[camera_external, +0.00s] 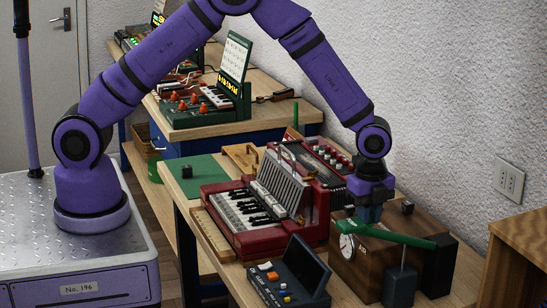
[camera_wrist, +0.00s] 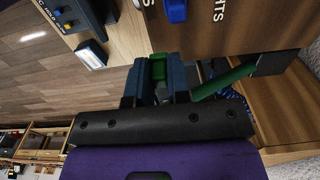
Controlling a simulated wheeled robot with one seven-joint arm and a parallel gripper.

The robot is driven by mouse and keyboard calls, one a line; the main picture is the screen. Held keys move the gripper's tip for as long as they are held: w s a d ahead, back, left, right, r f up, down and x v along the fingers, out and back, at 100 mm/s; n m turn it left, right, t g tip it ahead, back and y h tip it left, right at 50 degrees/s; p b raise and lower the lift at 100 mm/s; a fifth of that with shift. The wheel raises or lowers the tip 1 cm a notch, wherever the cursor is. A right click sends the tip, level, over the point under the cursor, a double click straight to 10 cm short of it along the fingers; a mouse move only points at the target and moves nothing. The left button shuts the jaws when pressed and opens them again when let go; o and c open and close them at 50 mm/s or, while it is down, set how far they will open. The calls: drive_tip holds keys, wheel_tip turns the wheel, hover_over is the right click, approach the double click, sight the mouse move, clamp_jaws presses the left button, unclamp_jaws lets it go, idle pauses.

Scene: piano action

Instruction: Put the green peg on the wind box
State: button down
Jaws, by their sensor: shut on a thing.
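My gripper (camera_external: 370,212) points down over the brown wooden box with a round dial (camera_external: 362,262), which I take to be the wind box; its brown face also shows in the wrist view (camera_wrist: 235,35). In the wrist view my gripper (camera_wrist: 158,82) is shut on a small green piece (camera_wrist: 157,68), likely the green peg. The fingers mostly hide this piece in the external view. Whether it touches the box I cannot tell. A long green bar (camera_external: 400,236) slants across above the box, close to my fingers, and also shows in the wrist view (camera_wrist: 222,80).
A dark block (camera_external: 438,262) and a grey-blue block (camera_external: 400,284) stand at the box's right and front. A thin green upright (camera_external: 295,113) stands farther back. A wooden cabinet (camera_external: 525,240) is at right.

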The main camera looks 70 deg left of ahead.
sight(379, 240)
drive_tip(key=w, duration=0.1)
drive_tip(key=w+d, duration=0.1)
drive_tip(key=shift+w+f, duration=0.15)
drive_tip(key=shift+w, duration=0.15)
drive_tip(key=shift+f, duration=1.7)
drive_tip(key=shift+f, duration=0.1)
drive_tip(key=c, duration=1.1)
unclamp_jaws()
